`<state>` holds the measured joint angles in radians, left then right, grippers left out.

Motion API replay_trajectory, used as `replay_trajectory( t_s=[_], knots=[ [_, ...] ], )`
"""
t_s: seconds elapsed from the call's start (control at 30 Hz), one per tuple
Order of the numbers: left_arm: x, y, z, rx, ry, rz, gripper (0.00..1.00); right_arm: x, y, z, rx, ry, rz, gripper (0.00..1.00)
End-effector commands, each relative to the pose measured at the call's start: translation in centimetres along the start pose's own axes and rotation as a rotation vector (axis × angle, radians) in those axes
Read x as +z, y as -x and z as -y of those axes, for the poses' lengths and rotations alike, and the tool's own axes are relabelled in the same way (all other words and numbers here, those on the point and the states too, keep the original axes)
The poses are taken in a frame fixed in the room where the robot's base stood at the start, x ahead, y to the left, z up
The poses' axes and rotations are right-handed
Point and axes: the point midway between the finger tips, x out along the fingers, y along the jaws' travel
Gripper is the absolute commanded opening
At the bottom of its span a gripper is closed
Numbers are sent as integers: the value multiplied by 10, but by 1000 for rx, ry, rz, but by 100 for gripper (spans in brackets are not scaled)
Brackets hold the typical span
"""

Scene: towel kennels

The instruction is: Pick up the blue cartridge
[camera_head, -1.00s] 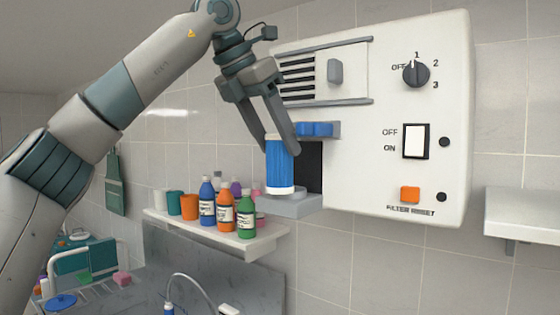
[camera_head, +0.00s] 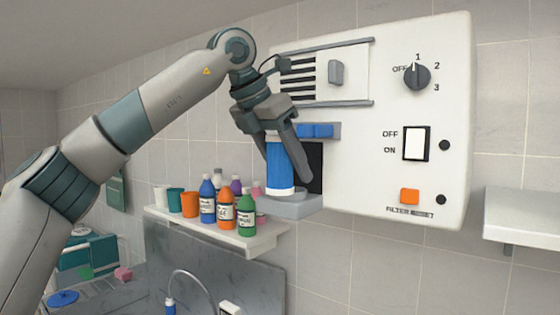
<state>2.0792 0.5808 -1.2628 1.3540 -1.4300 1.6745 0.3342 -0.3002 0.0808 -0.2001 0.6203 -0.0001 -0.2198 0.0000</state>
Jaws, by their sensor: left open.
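The blue cartridge (camera_head: 279,168), a ribbed cylinder with white end caps, stands upright on a small grey ledge (camera_head: 292,207) at the lower left of the white wall unit (camera_head: 400,60). My left gripper (camera_head: 283,160) is open and points down over the cartridge. Its fingers reach down around the cartridge's upper part, one at the left and one at the right front. I cannot tell whether the fingers touch it. My right gripper is not in view.
A dark opening (camera_head: 315,165) and blue clips (camera_head: 316,130) lie right beside the cartridge. A shelf (camera_head: 255,243) with several bottles and cups is below left. The unit carries a dial (camera_head: 417,76), a switch (camera_head: 415,143) and an orange button (camera_head: 410,196). Another shelf (camera_head: 525,210) is at right.

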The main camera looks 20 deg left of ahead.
Motion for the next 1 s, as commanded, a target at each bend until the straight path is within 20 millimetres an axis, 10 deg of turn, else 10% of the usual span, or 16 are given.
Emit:
replay_trajectory(
  t_s=[0.47, 0.63, 1.0],
  knots=[
    [0, -2, 0, 0, 1, 1, 52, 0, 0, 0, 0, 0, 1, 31],
    [0, -1, 0, 0, 1, 0, 18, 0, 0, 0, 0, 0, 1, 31],
    [1, 0, 0, 0, 1, 1, 14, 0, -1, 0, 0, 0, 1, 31]
  ],
)
